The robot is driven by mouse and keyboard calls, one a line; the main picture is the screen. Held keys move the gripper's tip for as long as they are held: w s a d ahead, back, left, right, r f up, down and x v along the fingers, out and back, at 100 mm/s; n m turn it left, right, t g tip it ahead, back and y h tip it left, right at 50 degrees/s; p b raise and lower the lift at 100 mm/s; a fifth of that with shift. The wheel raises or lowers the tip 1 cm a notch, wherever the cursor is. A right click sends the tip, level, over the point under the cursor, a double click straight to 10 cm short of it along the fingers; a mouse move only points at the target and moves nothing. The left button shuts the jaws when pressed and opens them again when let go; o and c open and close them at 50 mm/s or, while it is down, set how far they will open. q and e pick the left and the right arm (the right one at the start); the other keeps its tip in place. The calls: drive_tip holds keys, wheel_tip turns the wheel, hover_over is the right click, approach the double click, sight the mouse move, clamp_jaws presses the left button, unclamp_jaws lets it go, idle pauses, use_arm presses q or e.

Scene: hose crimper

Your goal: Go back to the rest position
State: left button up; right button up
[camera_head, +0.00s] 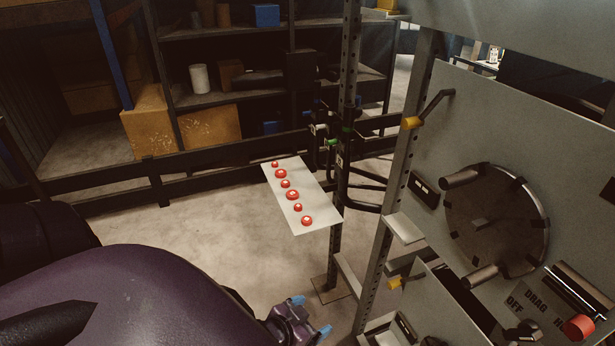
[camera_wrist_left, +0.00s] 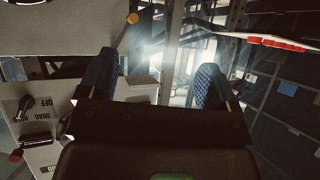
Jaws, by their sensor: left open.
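My left gripper (camera_head: 309,318) is at the bottom of the head view, with blue fingertips spread apart. It is open and holds nothing. It hangs in free space below and in front of the white plate with red parts. In the left wrist view the two blue padded fingers (camera_wrist_left: 153,88) stand wide apart with nothing between them. Most of the left arm's purple link covers the lower left of the head view. My right gripper shows in neither view.
A white plate (camera_head: 320,209) with several red round parts juts from a perforated post. A grey machine panel (camera_head: 420,160) with a round wheel (camera_head: 497,221), a lever and a red knob (camera_head: 578,327) stands right. Shelves with boxes (camera_head: 210,126) stand behind a black rail. Floor between is clear.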

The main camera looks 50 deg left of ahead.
use_arm(q)
drive_tip(key=shift+s+d+f, duration=0.25)
drive_tip(key=shift+s+d, duration=0.25)
drive_tip(key=shift+s, duration=0.15)
drive_tip(key=shift+s+d+f, duration=0.2)
drive_tip(key=shift+s+d, duration=0.25)
drive_tip(key=shift+s, duration=0.15)
idle(0.3)
